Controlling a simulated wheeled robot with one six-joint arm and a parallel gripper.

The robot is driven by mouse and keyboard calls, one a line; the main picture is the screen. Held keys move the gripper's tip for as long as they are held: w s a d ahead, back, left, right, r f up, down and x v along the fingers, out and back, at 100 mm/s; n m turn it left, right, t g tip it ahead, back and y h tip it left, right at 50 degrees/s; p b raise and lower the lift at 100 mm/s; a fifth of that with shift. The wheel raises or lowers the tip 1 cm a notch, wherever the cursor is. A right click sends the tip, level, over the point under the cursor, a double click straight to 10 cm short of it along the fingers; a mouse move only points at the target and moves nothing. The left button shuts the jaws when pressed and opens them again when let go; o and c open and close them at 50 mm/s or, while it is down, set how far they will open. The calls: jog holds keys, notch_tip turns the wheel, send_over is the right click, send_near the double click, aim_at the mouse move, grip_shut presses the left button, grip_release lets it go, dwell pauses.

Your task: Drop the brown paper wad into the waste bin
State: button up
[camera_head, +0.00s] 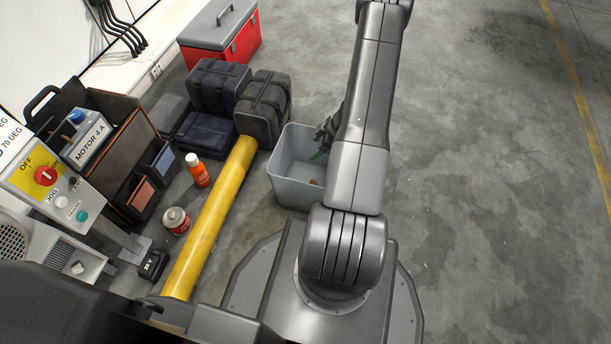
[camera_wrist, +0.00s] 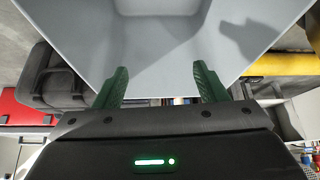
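The light grey waste bin (camera_head: 287,188) stands on the floor beside the yellow pipe, partly hidden behind my arm. My gripper (camera_head: 321,152) is at the bin's mouth, mostly hidden by my arm. In the wrist view my gripper (camera_wrist: 160,88) has its two green fingers spread apart with nothing between them. The bin's grey inner walls (camera_wrist: 160,60) fill the view beyond the fingers, and no wad shows there.
A yellow pipe (camera_head: 215,212) lies left of the bin. Black cases (camera_head: 263,108) and a red toolbox (camera_head: 222,35) stand behind. An orange bottle (camera_head: 198,170), a small can (camera_head: 176,220) and a control box (camera_head: 50,182) are at left. The floor at right is clear.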

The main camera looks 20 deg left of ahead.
jog(key=p+v, duration=0.7)
jog(key=v, duration=0.6)
jog(key=shift+d+r, duration=0.15)
jog(key=shift+r, duration=0.2)
jog(key=shift+f, duration=0.15)
jog(key=a+b+x, duration=0.1)
jog(key=b+x, duration=0.2)
jog(key=x, duration=0.7)
jog(key=shift+a, duration=0.4)
